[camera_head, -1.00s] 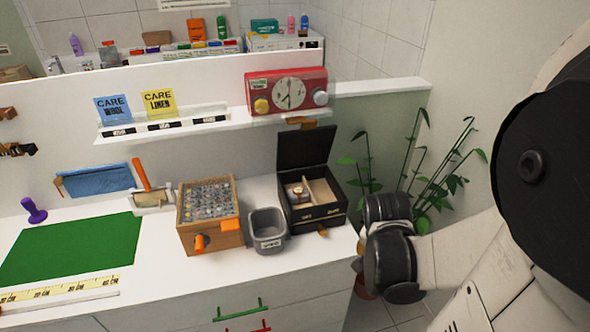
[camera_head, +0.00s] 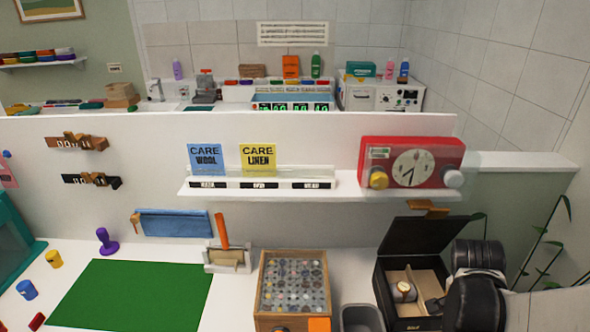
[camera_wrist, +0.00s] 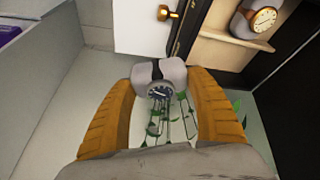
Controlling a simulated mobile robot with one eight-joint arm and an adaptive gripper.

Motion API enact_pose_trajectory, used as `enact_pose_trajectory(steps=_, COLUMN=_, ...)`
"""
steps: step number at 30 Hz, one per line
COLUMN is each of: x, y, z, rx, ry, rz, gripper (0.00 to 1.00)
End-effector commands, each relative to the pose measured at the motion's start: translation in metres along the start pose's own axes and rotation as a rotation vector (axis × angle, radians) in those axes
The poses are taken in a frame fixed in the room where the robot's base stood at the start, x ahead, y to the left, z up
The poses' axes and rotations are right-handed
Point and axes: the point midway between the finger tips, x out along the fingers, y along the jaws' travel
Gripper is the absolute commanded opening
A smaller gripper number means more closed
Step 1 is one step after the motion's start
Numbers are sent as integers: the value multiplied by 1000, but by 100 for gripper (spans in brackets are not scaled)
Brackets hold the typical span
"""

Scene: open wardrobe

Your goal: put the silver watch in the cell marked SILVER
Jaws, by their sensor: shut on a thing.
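My gripper (camera_wrist: 160,78) is shut on a silver watch (camera_wrist: 161,92) with a dark dial, wrapped on a grey cushion, in the wrist view. Plant leaves and floor show beneath it. The open black watch box (camera_head: 382,290) stands at the lower right of the head view; its dark wall also shows in the wrist view (camera_wrist: 189,28). A gold-coloured watch (camera_head: 404,291) on a pale cushion lies in its left cell, and also shows in the wrist view (camera_wrist: 264,19). A pale divider splits the interior. The SILVER marking is not readable. My fingers are hidden in the head view.
A grey bin (camera_head: 361,319) and a wooden case with a glass top (camera_head: 292,284) stand left of the box. The raised lid (camera_head: 425,240) is behind it. A red clock (camera_head: 411,163) sits on the shelf above. The plant (camera_head: 548,240) is at right.

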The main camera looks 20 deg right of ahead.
Motion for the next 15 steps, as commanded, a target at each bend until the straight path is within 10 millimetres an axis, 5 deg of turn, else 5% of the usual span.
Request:
enact_pose_trajectory(steps=6, x=12, y=-62, z=-22, rx=-3, ry=0, rz=-2, gripper=29)
enact_pose_trajectory(steps=15, x=21, y=-123, z=-46, rx=-2, ry=0, rz=0, gripper=29)
